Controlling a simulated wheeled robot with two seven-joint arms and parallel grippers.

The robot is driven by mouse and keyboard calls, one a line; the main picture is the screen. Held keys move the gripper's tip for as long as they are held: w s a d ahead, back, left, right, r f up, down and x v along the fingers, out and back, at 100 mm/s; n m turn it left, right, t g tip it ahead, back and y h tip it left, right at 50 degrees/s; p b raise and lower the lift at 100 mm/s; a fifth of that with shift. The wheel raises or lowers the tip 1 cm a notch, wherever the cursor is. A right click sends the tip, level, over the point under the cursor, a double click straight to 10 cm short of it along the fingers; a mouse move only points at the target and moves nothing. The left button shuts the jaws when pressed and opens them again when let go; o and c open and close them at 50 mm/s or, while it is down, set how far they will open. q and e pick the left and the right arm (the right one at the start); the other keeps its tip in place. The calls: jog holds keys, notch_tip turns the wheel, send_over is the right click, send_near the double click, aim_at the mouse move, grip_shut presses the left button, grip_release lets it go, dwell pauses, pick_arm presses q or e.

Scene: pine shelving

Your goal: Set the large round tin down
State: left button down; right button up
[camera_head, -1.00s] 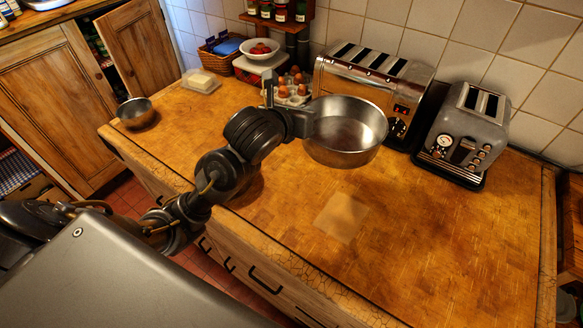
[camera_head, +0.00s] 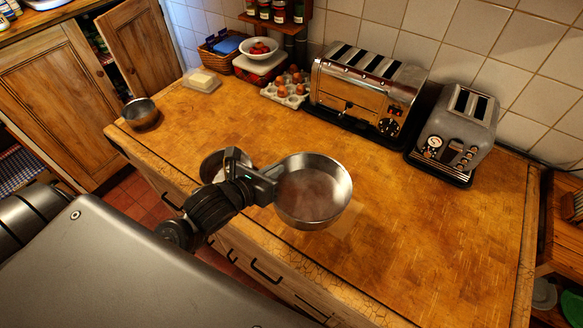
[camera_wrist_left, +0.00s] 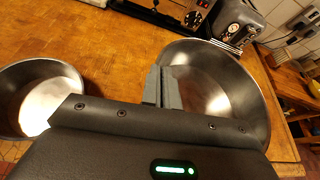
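The large round tin (camera_head: 322,207) is a shiny, empty metal pan, upright at the front middle of the counter. My left gripper (camera_head: 276,181) is shut on its left rim. In the left wrist view the fingers (camera_wrist_left: 163,88) pinch the near wall of the tin (camera_wrist_left: 225,90). The tin partly covers a pale square patch (camera_head: 349,221) on the counter. I cannot tell whether its base touches the wood. My right gripper is not in view.
A smaller metal tin (camera_head: 210,164) stands just left of my gripper. Two toasters (camera_head: 365,90) (camera_head: 457,130) stand at the back. An egg tray (camera_head: 288,92), a butter dish (camera_head: 203,80) and a metal bowl (camera_head: 141,115) are farther left. The counter's right front (camera_head: 430,240) is clear.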

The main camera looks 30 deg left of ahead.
pick_arm(q)
jog(key=w+a+f+b, duration=0.2)
jog(key=w+f+b, duration=0.3)
jog(key=w+f, duration=0.4)
jog(key=w, duration=0.4)
jog(key=shift+w+a+f, duration=0.15)
jog(key=shift+a+f, duration=0.1)
jog(key=shift+a, duration=0.1)
notch_tip(320, 180, down, 3)
jog(key=shift+w+r+p, duration=0.1)
jog(key=shift+w+p, duration=0.05)
jog(key=shift+p, duration=0.3)
jog(key=shift+f, duration=0.25)
jog(key=shift+f, duration=0.1)
